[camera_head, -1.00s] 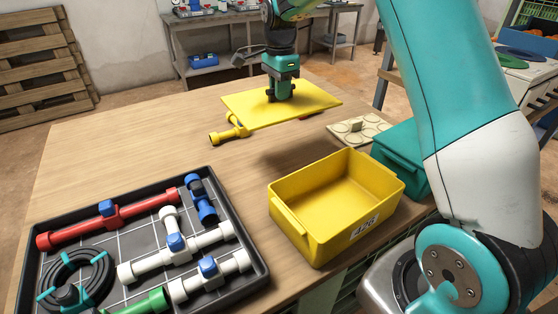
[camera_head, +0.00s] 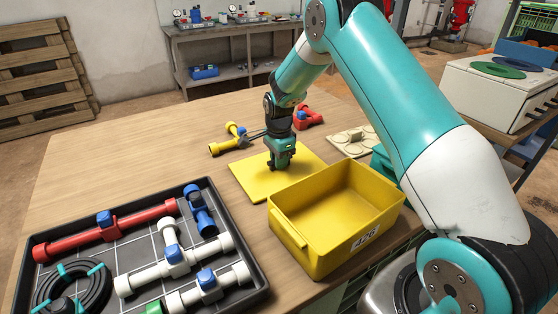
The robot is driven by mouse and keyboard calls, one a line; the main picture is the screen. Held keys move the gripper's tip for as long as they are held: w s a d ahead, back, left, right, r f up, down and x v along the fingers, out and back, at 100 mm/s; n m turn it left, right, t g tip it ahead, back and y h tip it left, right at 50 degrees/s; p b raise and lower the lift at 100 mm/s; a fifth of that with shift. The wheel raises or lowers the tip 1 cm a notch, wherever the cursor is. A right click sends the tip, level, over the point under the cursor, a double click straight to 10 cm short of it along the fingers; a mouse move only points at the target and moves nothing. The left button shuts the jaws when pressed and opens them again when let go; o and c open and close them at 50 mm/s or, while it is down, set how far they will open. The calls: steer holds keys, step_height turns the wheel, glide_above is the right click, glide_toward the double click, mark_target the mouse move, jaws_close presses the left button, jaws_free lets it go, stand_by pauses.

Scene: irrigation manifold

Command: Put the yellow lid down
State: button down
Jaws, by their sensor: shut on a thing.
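The yellow lid (camera_head: 252,180) is a flat square plate. It lies flat on or very close to the wooden table, just behind the yellow bin; I cannot tell whether it fully touches the tabletop. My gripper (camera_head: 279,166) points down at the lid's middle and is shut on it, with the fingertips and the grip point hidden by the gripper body. The yellow bin (camera_head: 335,208), marked 426, stands open and empty in front of the lid, and its rear rim overlaps the lid's near right edge in the picture.
A dark tray (camera_head: 250,243) with red, white and blue pipe parts fills the front left. A yellow pipe fitting (camera_head: 228,143) and a red one (camera_head: 308,117) lie behind the lid. A cream plate with round recesses (camera_head: 352,142) lies to the right. The table's left middle is clear.

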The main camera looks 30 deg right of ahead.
steer(key=shift+f, duration=0.25)
steer(key=c, duration=1.1)
jaws_free()
step_height(320, 180, up, 12)
steer(key=s+a+r+n, duration=0.5)
steer(key=a+r, duration=0.1)
steer(key=s+a+r+n+y, duration=0.1)
steer(key=s+a+n, duration=0.3)
steer(key=s, duration=0.6)
steer(key=s+a+r+n+y, duration=0.1)
steer(key=s+a+r+n, duration=0.2)
steer(key=s+n, duration=0.6)
steer(key=s+a+r+n+y, duration=0.2)
steer(key=s+a+n, duration=0.4)
steer(key=s, duration=0.4)
steer(key=shift+s+a+n, duration=0.3)
steer(key=shift+a+n, duration=0.05)
steer(key=shift+n, duration=0.25)
